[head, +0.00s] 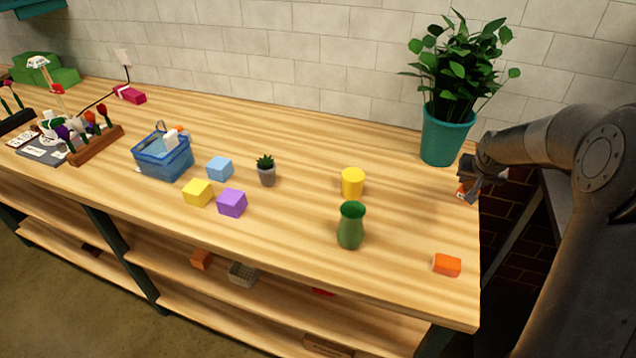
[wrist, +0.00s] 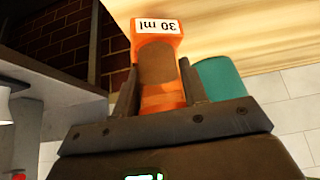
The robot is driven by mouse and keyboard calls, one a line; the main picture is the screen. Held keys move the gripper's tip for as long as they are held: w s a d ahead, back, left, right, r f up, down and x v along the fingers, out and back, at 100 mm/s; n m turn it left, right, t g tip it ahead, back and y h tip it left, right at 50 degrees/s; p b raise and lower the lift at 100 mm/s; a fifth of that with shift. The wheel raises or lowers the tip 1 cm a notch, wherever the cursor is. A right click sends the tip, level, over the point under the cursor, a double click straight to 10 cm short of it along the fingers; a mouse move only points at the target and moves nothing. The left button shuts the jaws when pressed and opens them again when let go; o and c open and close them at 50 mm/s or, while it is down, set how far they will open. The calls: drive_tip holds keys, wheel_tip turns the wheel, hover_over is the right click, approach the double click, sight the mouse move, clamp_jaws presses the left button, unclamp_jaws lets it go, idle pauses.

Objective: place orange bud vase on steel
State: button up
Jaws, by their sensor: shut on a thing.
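The orange bud vase (wrist: 163,97) is between my gripper's fingers in the wrist view, with a white label reading "30 ml". My gripper (wrist: 157,82) is shut on it. In the head view my gripper (head: 470,186) is at the right end of the wooden counter, just in front of the teal plant pot. A small orange and white part of the vase (head: 461,192) shows there; the rest is hidden by the gripper. A grey surface (head: 552,208), perhaps the steel, shows at the right beyond the counter, partly behind my arm.
The teal pot (head: 447,135) with a leafy plant stands close behind my gripper. A green vase (head: 351,228), a yellow cup (head: 352,182) and an orange block (head: 447,264) stand on the counter (head: 400,290). A gap with dark brick separates the counter from the grey surface.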

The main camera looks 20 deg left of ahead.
wheel_tip(320, 180, up, 13)
drive_tip(key=s+a+n+y, duration=0.1)
drive_tip(key=s+a, duration=0.3)
drive_tip(key=a, duration=0.9)
drive_tip(key=s+a+n, duration=0.1)
drive_tip(key=s+a, duration=0.4)
drive_tip(key=a, duration=0.8)
drive_tip(key=s+a+n+y, duration=0.2)
drive_tip(key=s+a+n, duration=0.1)
drive_tip(key=s+a, duration=1.3)
drive_tip(key=shift+g, duration=0.3)
drive_tip(key=f, duration=0.1)
drive_tip(key=w+f, duration=0.1)
drive_tip(key=f, duration=0.1)
drive_tip(key=a+f, duration=0.1)
drive_tip(key=f, duration=0.1)
drive_tip(key=shift+w, duration=0.2)
drive_tip(key=shift+f, duration=4.85)
